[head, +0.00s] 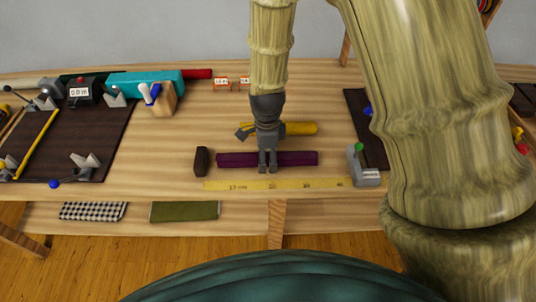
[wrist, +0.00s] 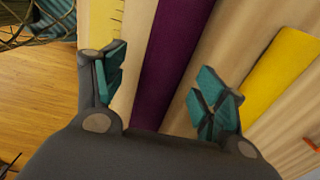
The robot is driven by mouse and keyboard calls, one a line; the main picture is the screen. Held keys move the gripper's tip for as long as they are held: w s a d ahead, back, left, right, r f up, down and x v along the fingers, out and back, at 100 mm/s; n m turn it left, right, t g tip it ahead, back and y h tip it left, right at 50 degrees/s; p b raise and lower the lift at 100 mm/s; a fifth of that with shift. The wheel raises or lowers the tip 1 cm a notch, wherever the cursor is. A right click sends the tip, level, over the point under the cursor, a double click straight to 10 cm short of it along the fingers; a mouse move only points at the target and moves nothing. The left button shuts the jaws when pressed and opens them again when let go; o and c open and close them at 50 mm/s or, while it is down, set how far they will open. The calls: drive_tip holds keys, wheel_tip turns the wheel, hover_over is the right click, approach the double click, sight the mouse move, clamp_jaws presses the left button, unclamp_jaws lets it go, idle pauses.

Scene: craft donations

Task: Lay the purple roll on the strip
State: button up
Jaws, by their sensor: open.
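The purple roll (head: 297,159) lies left to right on the wooden table, just behind the yellow measuring strip (head: 225,184) near the front edge. The roll and the strip look parallel, with a narrow gap of wood between them. My gripper (head: 268,168) is over the middle of the roll, pointing down. In the wrist view the purple roll (wrist: 171,50) runs between the two open fingers of my gripper (wrist: 158,82), and the strip (wrist: 118,22) shows beyond the left finger. I cannot tell whether the fingers touch the roll.
A yellow roll (head: 300,128) lies behind the purple one. A dark brown block (head: 202,160) stands at the purple roll's left end. A grey device with a green knob (head: 364,168) stands to the right. Dark boards lie on both sides. Folded cloths (head: 184,211) lie below the front edge.

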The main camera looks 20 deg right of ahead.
drive_tip(key=shift+r, duration=0.1)
wheel_tip(320, 180, up, 12)
idle(0.7)
idle(0.4)
